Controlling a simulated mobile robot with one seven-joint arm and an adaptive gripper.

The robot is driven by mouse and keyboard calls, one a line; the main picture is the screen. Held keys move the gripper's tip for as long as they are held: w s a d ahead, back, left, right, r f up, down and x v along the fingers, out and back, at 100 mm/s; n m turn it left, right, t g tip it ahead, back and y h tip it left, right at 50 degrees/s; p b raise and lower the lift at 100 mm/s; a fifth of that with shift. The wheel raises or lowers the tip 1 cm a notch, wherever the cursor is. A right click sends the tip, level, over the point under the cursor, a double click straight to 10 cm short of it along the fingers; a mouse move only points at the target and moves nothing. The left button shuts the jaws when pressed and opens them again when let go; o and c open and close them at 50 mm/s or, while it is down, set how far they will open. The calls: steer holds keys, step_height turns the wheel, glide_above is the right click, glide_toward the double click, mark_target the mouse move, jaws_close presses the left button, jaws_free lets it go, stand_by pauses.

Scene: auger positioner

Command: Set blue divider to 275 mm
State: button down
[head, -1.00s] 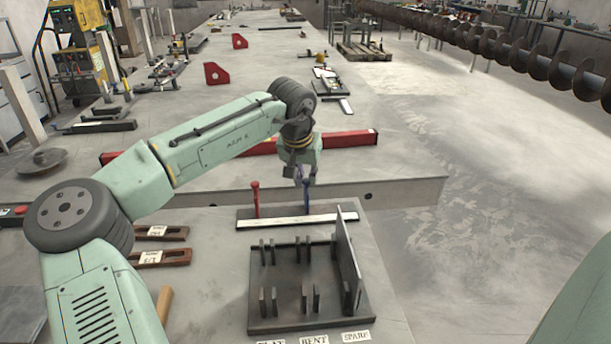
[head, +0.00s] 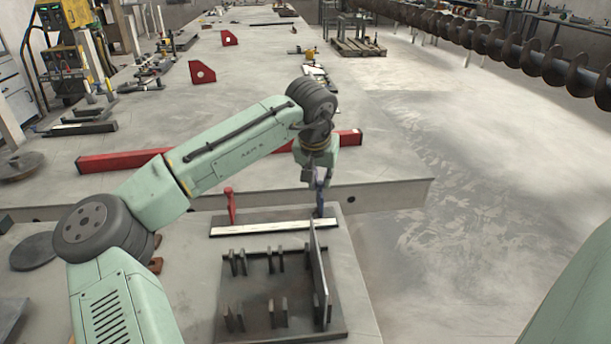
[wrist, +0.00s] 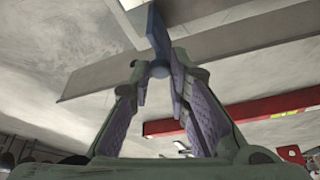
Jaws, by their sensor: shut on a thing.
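The blue divider (head: 320,204) stands near the right end of a pale scale strip (head: 265,227) on a dark base bar. My gripper (head: 319,182) reaches down from above and is shut on its upper part. In the wrist view, the blue divider (wrist: 157,32) extends away from between the fingertips (wrist: 159,72), its rounded end between them. The red divider (head: 230,205) stands toward the left end of the same bar, apart from my gripper. The millimetre marks are too small to read.
A dark slotted rack (head: 272,292) with upright plates stands in front of the strip; its tall plate (head: 319,275) rises at the right. Behind are a grey beam (head: 385,192) and a red beam (head: 120,161). The table's right edge is close by.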

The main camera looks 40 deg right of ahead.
steer(key=shift+s+d, duration=0.1)
steer(key=shift+d, duration=0.05)
steer(key=c, duration=1.5)
jaws_free()
steer(key=v, duration=1.2)
steer(key=shift+f, duration=0.1)
